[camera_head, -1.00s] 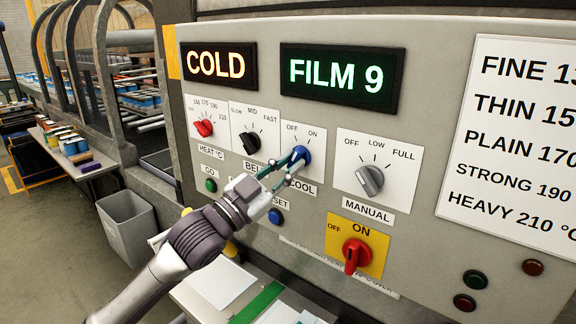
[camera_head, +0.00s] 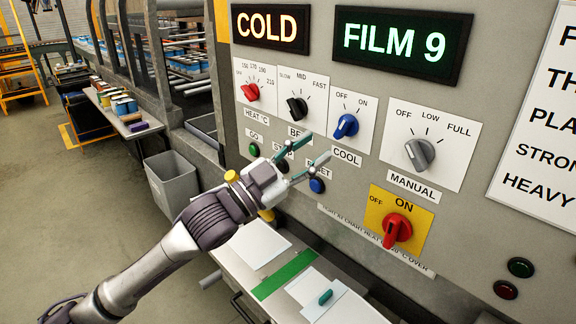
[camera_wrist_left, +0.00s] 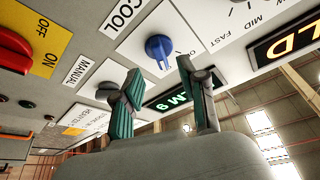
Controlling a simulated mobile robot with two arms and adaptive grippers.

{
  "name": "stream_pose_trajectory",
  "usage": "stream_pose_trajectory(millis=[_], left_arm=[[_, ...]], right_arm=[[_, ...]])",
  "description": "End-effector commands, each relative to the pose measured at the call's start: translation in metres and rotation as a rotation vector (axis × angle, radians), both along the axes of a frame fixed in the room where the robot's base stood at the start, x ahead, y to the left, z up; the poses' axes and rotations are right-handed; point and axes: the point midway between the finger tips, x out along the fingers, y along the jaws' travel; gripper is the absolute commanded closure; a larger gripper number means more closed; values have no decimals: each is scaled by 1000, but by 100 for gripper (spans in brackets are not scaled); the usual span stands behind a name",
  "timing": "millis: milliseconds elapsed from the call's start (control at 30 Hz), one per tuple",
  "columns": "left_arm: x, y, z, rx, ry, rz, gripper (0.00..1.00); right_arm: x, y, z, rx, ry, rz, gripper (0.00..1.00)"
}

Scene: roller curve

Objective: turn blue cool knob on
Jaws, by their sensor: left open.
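The blue cool knob (camera_head: 346,126) sits on a white plate marked OFF and ON, above the COOL label. Its bar leans from lower left to upper right in the head view; I cannot tell its exact setting. It also shows in the wrist view (camera_wrist_left: 159,50), just beyond the fingers. My left gripper (camera_head: 319,146) is open and empty, below and left of the knob in the head view, in front of the panel. Its two green-padded fingers stand apart in the wrist view (camera_wrist_left: 160,82), with nothing between them. My right gripper is not in view.
Beside the knob are the black belt knob (camera_head: 297,108), the red heat knob (camera_head: 250,92) and the grey manual knob (camera_head: 420,153). Below are a blue button (camera_head: 317,185) and a red knob on yellow (camera_head: 397,229). A grey bin (camera_head: 172,182) stands left.

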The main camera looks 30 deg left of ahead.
Motion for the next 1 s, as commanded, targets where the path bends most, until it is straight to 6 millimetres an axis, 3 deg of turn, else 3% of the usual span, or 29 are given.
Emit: stream_pose_trajectory(millis=[200, 400, 1000], left_arm=[[-30, 18, -15, 0, 5, 0, 58], [-44, 26, -19, 0, 1, 2, 58], [-48, 28, -20, -1, -1, 0, 58]], right_arm=[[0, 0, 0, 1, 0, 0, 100], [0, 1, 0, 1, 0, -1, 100], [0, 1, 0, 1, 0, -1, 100]])
